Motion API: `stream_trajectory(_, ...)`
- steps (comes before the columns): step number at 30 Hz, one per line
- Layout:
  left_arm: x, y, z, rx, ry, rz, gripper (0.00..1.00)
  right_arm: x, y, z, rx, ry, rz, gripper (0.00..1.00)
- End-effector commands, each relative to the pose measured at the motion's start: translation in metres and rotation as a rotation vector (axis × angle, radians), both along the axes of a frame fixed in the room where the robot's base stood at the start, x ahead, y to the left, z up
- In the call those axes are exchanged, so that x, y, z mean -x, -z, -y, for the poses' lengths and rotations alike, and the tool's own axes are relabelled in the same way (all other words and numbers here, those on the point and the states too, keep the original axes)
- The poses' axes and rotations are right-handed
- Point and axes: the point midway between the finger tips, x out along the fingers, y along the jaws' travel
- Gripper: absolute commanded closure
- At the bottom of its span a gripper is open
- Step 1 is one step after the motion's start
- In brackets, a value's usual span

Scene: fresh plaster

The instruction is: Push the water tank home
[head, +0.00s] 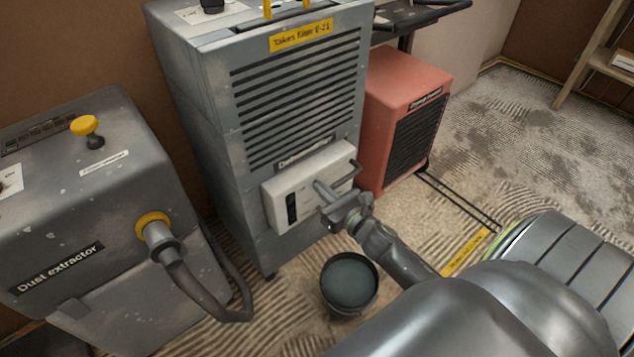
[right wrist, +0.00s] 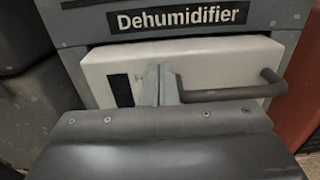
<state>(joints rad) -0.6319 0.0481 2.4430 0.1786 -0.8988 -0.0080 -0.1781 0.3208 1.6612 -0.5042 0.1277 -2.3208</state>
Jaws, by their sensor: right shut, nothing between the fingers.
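The water tank (head: 283,203) is a white drawer front low on the grey dehumidifier (head: 290,100). It has a dark window slot at its left and a dark bar handle at its right. In the right wrist view the tank (right wrist: 215,65) stands a little proud of the body, under the "Dehumidifier" label. My right gripper (head: 328,196) is shut and empty, with its fingertips at the middle of the tank front, left of the handle (right wrist: 245,91). They look to be at or very near the face; I cannot tell if they touch. My left gripper is out of view.
A bucket (head: 349,284) stands on the floor below my right forearm. A grey dust extractor (head: 80,215) with a hose is at the left. A red heater-like unit (head: 395,120) stands right of the dehumidifier. Ridged floor at the right is mostly clear.

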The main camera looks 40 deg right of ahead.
Motion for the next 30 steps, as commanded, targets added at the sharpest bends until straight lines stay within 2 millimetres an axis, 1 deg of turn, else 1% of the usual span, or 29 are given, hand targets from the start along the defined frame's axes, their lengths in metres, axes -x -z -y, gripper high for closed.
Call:
stream_trajectory(3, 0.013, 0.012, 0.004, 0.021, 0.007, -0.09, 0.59, -0.01, -0.001, -0.001, -0.001, 0.0, 0.001, 1.0)
stream_trajectory(6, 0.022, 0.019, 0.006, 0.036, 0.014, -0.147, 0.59, -0.017, -0.001, -0.001, -0.001, 0.0, 0.001, 1.0)
stream_trajectory(13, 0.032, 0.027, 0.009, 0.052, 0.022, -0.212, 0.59, -0.024, 0.0, -0.002, -0.001, 0.0, 0.0, 1.0)
stream_trajectory(24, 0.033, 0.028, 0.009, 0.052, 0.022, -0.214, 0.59, -0.026, 0.0, -0.002, 0.0, 0.0, 0.0, 1.0)
stream_trajectory(26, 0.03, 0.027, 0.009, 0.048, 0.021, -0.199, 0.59, -0.03, 0.0, -0.003, 0.0, 0.0, 0.001, 1.0)
stream_trajectory(30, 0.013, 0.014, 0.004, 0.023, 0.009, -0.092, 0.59, -0.051, 0.0, -0.004, 0.0, -0.001, 0.003, 1.0)
